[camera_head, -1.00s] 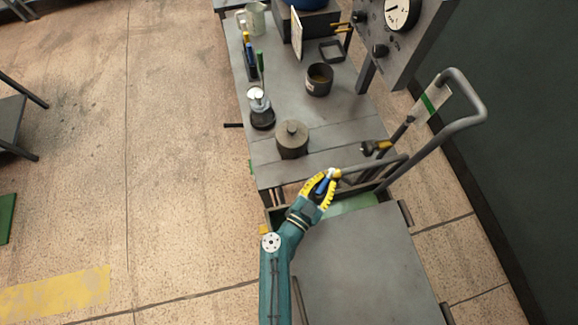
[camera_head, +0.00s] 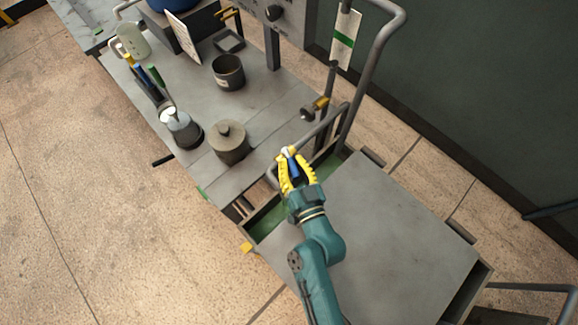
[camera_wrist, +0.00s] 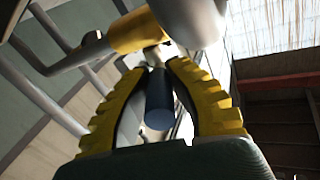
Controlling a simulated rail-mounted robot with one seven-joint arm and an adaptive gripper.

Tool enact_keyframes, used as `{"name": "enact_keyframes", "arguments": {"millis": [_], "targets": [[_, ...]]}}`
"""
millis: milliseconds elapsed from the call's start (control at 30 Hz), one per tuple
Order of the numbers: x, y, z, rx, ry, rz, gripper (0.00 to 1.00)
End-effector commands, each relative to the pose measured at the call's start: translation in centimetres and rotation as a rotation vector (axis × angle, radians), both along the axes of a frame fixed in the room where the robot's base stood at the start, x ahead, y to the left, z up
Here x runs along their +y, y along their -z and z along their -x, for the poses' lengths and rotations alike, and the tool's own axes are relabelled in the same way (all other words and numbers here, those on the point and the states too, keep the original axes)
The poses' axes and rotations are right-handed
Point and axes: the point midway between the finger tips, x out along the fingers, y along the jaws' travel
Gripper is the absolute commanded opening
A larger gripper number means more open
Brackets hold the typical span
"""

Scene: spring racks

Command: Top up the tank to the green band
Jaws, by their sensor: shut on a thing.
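My gripper (camera_head: 291,166) has yellow ribbed fingers and is shut around a small dark blue cylinder (camera_head: 294,170), a handle-like part at the end of a grey pipe (camera_head: 318,128). The blue cylinder (camera_wrist: 160,103) shows between the fingers in the wrist view, below a yellow collar (camera_wrist: 134,33). A white strip with a green band (camera_head: 345,42) stands upright beside the tall bent pipe. The level against the band cannot be read. A green-walled trough (camera_head: 265,222), possibly the tank, lies below my gripper, partly covered by a grey plate (camera_head: 385,235).
The grey bench (camera_head: 190,90) holds a lidded pot (camera_head: 229,143), a dark cup (camera_head: 228,73), a silver-topped container (camera_head: 182,128), a pen holder and a pale jug (camera_head: 132,41). A brass-ended valve (camera_head: 314,109) is near the pipe. Open floor lies left.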

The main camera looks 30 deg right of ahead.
Motion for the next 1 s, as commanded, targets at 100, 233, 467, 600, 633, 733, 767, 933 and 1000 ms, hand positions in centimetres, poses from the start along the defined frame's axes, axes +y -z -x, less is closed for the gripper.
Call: {"name": "enact_keyframes", "arguments": {"millis": [100,233,467,600,633,733,767,933,1000], "targets": [[-0.07,0.18,-0.05,-0.003,-0.014,0.0,0.0],[-0.05,0.07,-0.06,-0.002,-0.024,-0.001,0.0],[-0.01,-0.06,-0.08,-0.001,-0.03,0.0,0.0],[0.01,-0.07,-0.08,-0.001,-0.03,0.0,0.0],[0.01,-0.07,-0.08,-0.001,-0.03,0.0,0.0],[0.02,-0.07,-0.1,-0.001,-0.03,0.0,0.24],[0.02,-0.07,-0.1,-0.001,-0.03,0.0,0.3],[0.04,-0.04,-0.08,-0.001,-0.03,0.0,0.5],[0.04,-0.03,-0.07,-0.001,-0.03,0.0,0.5]]}}
